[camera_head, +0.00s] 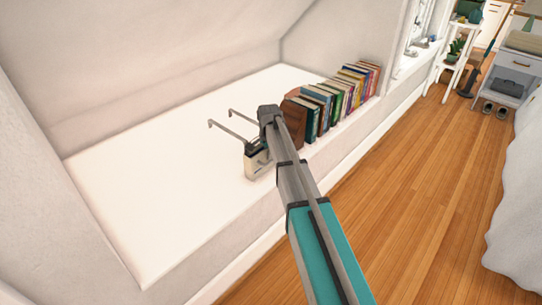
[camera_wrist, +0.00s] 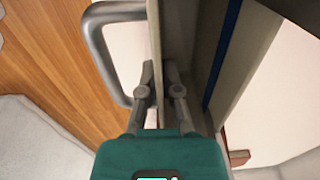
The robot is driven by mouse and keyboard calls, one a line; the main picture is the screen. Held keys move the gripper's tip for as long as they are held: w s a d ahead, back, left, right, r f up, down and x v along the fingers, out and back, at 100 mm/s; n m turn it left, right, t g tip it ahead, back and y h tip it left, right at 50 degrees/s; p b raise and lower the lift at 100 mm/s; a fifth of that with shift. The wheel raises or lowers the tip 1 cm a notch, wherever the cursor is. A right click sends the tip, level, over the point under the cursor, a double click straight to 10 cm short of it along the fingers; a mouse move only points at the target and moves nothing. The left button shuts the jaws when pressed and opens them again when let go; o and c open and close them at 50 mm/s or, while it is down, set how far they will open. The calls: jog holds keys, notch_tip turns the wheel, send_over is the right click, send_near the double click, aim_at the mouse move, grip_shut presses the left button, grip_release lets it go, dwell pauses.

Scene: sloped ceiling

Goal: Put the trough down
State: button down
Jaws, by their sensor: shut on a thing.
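The trough (camera_head: 257,163) is a pale, narrow box with two thin grey hooked bars reaching toward the back left. It is over the front part of the white ledge, left of the books. Whether it touches the ledge I cannot tell. In the wrist view its grey wall (camera_wrist: 202,40) runs up from my gripper (camera_wrist: 161,80), with a curved grey bar (camera_wrist: 97,50) to the left. My gripper's fingers are shut on the trough's wall. In the head view my arm's end hides the fingers and part of the trough.
The white ledge (camera_head: 150,190) is bare to the left of and behind the trough. A brown bookend (camera_head: 293,122) and a row of books (camera_head: 335,100) stand close on the right. The wooden floor (camera_head: 410,190) lies beyond the ledge's front edge. Sloped walls enclose the alcove.

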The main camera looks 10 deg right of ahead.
jog(key=shift+f, duration=0.1)
jog(key=c, duration=1.3)
grip_release()
jog(key=o, duration=0.5)
notch_tip(320, 180, up, 12)
jog(key=p, duration=1.2)
jog(key=shift+s+d, duration=0.1)
